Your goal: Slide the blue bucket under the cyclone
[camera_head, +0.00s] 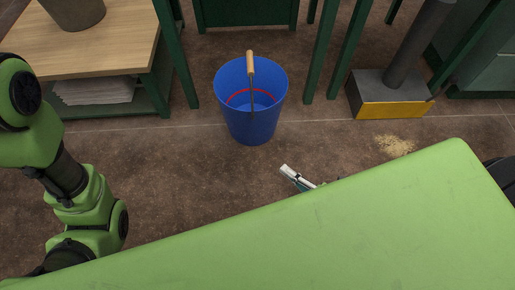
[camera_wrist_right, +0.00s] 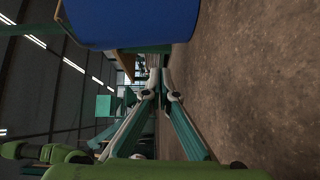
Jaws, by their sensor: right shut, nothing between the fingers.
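The blue bucket (camera_head: 251,122) stands upright on the floor in the upper middle of the head view. Its wooden-grip handle is raised, and a red ring shows inside. My right gripper (camera_head: 285,169) shows only as fingertips beyond my green arm cover. It is low, in front of the bucket and a little to its right, apart from it. In the right wrist view the bucket (camera_wrist_right: 130,22) fills the top edge, and the gripper's fingers (camera_wrist_right: 160,76) meet with nothing between them. My left arm is at the left; its gripper is out of view. I cannot make out the cyclone.
Green frame legs (camera_head: 320,55) stand behind and right of the bucket. A wooden-topped table (camera_head: 100,50) with a lower shelf stands left. A grey and yellow box with a pipe (camera_head: 390,108) stands right, near spilled grains (camera_head: 396,146). Floor around the bucket's front is clear.

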